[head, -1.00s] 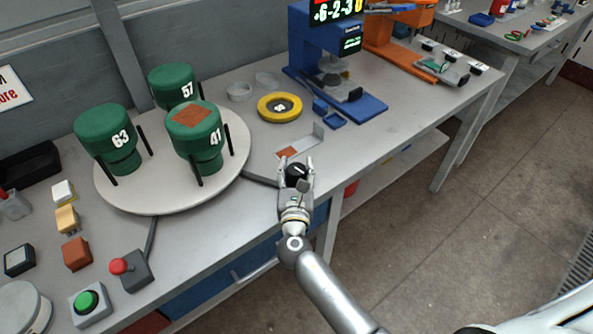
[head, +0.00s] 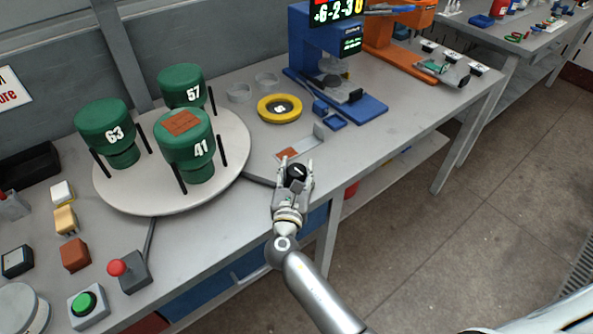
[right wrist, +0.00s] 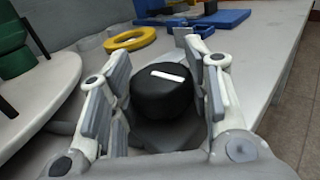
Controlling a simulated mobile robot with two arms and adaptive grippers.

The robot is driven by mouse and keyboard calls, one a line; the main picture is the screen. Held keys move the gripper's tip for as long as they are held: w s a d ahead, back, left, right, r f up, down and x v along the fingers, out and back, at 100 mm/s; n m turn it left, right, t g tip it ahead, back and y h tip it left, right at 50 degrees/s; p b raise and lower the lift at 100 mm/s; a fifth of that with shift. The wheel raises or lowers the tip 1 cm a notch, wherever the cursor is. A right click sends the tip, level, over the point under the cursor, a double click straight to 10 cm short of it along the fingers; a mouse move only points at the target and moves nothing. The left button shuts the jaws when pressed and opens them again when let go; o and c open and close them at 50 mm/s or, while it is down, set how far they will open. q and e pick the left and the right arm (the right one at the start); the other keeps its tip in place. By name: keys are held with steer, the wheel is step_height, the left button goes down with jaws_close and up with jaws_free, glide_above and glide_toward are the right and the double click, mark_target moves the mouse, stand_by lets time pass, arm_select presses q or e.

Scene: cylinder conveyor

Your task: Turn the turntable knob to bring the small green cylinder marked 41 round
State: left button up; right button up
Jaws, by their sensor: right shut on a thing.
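The green cylinder marked 41 (head: 184,146) stands upright on the front right part of the round pale turntable (head: 150,201), with a brown square patch on top. Green cylinders marked 63 (head: 104,127) and 57 (head: 182,88) stand left of it and behind it. The black turntable knob (head: 297,172) sits at the bench's front edge, right of the turntable. In the right wrist view the knob (right wrist: 168,90) has a white line on top. My right gripper (head: 295,168) is shut on the knob, one finger on each side. My left gripper is not seen.
Dark upright posts stand between the cylinders on the turntable. A yellow ring (head: 279,108) and a blue press-like machine (head: 328,75) are behind the knob. A red-topped joystick (head: 130,270) and green button (head: 86,303) are at the front left.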

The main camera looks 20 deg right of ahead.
stand_by(0.7)
steer(key=o, duration=1)
steer(key=v, duration=1.2)
steer(key=shift+c, duration=0.2)
